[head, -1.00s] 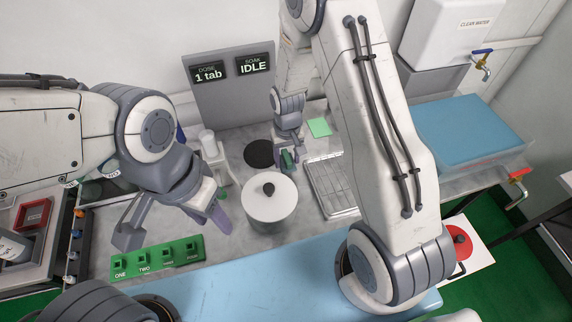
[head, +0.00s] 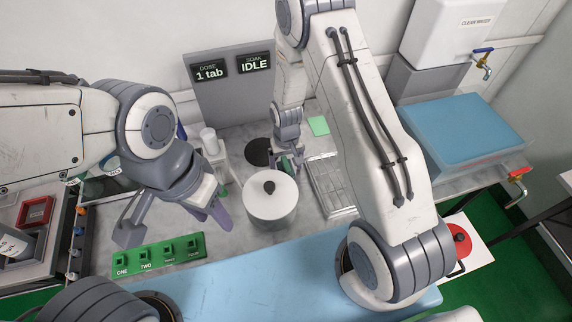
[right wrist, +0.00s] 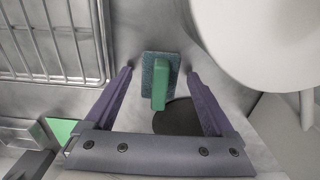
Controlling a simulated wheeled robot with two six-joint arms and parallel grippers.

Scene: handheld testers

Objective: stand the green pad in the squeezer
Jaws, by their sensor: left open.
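A small block with a green grip and a blue-grey scourer face (right wrist: 160,80) lies between the two purple fingers of my right gripper (right wrist: 160,73), with a gap on each side. In the head view my right gripper (head: 290,163) is low over the worktop behind the lidded pot, and the block is mostly hidden. A flat light-green square pad (head: 318,126) lies further back; its corner shows in the right wrist view (right wrist: 62,130). My left gripper (head: 175,224) is open and empty above the green numbered rack. I cannot make out which object is the squeezer.
The white lidded pot (head: 270,205) stands close beside my right gripper. A wire rack in a tray (head: 330,185) is on its other side. A dark round mat (head: 258,152) lies behind the pot. The green numbered rack (head: 158,254) is at the front left.

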